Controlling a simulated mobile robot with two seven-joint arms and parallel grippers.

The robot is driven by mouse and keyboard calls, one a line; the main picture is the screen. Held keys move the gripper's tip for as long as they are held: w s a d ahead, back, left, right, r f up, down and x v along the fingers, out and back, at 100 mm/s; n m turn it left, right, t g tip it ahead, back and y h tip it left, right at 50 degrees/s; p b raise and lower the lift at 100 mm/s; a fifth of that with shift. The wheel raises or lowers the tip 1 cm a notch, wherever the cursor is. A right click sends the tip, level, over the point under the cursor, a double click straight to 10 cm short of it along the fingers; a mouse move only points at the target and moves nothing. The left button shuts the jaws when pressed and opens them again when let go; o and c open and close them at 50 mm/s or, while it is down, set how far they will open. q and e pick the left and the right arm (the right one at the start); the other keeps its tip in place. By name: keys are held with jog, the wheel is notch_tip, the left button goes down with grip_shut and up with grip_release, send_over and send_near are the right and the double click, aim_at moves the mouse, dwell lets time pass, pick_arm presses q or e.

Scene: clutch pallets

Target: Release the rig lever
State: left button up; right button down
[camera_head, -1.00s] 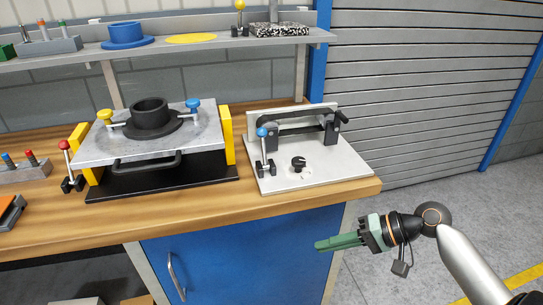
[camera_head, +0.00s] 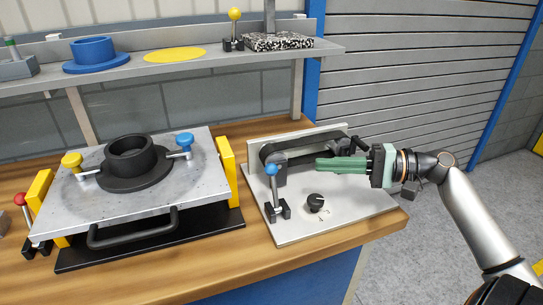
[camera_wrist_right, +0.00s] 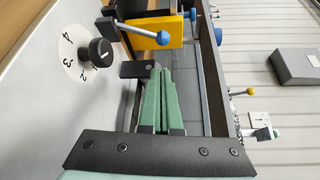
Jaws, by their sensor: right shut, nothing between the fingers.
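The rig lever (camera_head: 273,188) has a blue ball on top and stands nearly upright from a black base at the left of the grey rig plate (camera_head: 340,206). In the right wrist view its blue ball (camera_wrist_right: 163,37) shows in front of a yellow block. My right gripper (camera_head: 319,164) is shut and empty, with green fingers pointing left above the rig plate, to the right of the lever and apart from it. The shut fingers also show in the right wrist view (camera_wrist_right: 160,75). My left gripper is not in view.
A black knob (camera_head: 315,202) with a numbered dial (camera_wrist_right: 67,50) sits on the rig plate. A black belt-like bar (camera_head: 300,143) runs behind the fingers. To the left is a metal pallet (camera_head: 80,208) with a black flanged part (camera_head: 130,160). A shelf (camera_head: 200,68) hangs above.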

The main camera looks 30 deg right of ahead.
aim_at(282, 165)
jog(key=shift+s, duration=0.15)
jog(key=shift+a, duration=0.2)
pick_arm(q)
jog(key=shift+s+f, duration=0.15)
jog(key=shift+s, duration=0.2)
pick_arm(e)
jog(key=x, duration=0.9)
jog(key=shift+w+a, duration=0.2)
jog(key=shift+w, duration=0.2)
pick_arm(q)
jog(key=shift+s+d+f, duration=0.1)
pick_arm(e)
jog(key=shift+a, duration=0.1)
jog(key=shift+s+r, duration=0.1)
jog(key=shift+s, duration=0.05)
jog(key=shift+t, duration=0.3)
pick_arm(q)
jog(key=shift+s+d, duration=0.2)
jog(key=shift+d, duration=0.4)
pick_arm(e)
jog(key=shift+s+n, duration=0.1)
jog(key=shift+n, duration=0.2)
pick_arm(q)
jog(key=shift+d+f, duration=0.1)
pick_arm(e)
jog(key=shift+r, duration=0.1)
